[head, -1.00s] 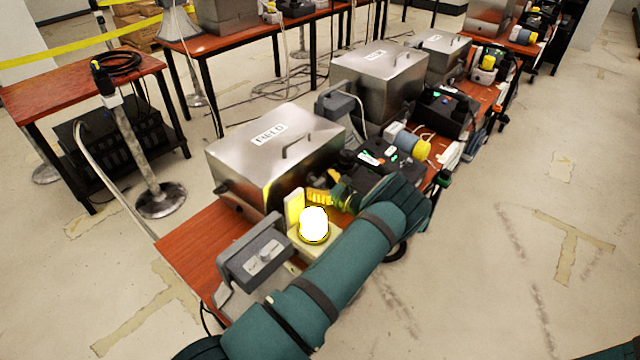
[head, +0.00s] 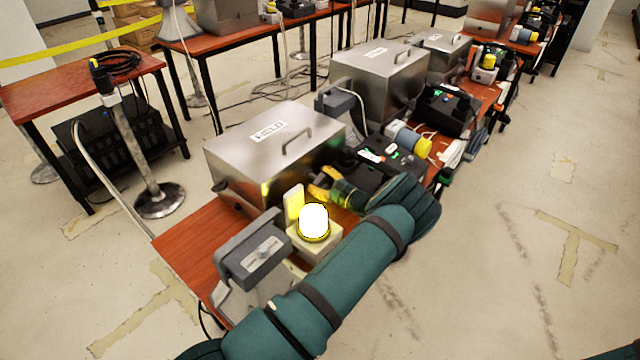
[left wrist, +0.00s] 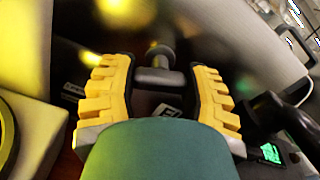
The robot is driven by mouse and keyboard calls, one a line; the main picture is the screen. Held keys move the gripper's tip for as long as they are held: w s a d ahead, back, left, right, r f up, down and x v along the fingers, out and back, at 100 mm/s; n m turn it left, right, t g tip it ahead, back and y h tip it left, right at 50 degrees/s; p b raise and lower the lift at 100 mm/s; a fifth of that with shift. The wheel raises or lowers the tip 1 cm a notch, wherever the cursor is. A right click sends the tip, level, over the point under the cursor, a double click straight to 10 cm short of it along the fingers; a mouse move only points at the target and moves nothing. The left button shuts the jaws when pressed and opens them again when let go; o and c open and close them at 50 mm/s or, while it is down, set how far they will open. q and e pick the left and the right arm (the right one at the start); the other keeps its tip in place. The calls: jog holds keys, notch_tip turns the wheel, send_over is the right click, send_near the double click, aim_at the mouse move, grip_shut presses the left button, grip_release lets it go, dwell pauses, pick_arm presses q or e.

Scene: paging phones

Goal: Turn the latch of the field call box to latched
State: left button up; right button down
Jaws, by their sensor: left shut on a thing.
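The field call box is a silver metal box (head: 235,160) with a FIELD label and a lid handle, on the red-brown table in the head view. My left gripper (head: 325,192) is at its front side, low down. In the left wrist view its yellow fingers (left wrist: 157,88) are shut on the latch, a grey crossbar (left wrist: 153,78) on a round stem at the box's dark front. The fingers hide the bar's ends, and its exact angle on the box is hard to tell. My right gripper is not in view.
A lit yellow beacon (head: 313,222) stands close beside my left forearm. A grey handset box (head: 252,250) is at the near table end. Black devices (head: 388,158) and another silver box (head: 378,80) stand farther along. The floor at right is clear.

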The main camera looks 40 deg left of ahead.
pick_arm(q)
jog(key=shift+n+b, duration=0.5)
jog(key=shift+n, duration=0.8)
jog(key=o, duration=1.2)
jog(key=shift+d, duration=0.1)
jog(key=s+d, duration=0.1)
jog(key=d, duration=1)
jog(key=shift+d, duration=0.4)
